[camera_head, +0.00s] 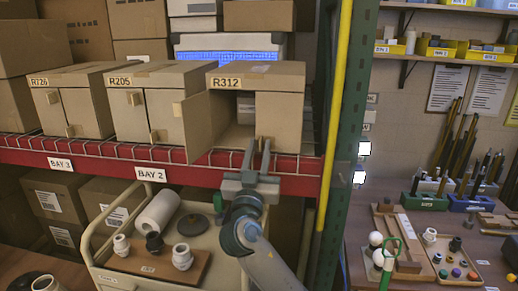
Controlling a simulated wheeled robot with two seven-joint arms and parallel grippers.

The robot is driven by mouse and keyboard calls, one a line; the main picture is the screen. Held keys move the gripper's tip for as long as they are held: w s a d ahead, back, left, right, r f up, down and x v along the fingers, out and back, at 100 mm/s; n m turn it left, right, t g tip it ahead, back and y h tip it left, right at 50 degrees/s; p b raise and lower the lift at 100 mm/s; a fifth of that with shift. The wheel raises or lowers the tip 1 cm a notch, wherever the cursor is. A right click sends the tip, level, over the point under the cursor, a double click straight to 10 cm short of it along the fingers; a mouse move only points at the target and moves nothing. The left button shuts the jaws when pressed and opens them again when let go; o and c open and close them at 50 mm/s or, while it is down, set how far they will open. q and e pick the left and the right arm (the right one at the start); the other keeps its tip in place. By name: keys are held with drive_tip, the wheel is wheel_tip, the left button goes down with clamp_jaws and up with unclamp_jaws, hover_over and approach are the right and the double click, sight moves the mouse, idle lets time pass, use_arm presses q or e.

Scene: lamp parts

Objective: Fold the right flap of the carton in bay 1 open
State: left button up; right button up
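The carton labelled R312 (279,83) stands on the shelf at the right end of the carton row. Its left flap (200,127) is swung outward, and the dark inside shows behind it. Its right flap (279,115) still covers the right part of the front. My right gripper (259,147) is at the lower left part of this flap, fingers pointing at it with a gap between them. A small tan tab shows at the fingertips; I cannot tell whether they touch it. My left gripper is not in view.
Cartons R205 (168,76) and R726 (84,77) stand shut to the left. A red shelf beam (115,155) runs below. A green post (352,110) and yellow pole (338,100) stand close on the right. A cart (100,262) with lamp parts is below.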

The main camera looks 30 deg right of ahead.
clamp_jaws()
idle(1.4)
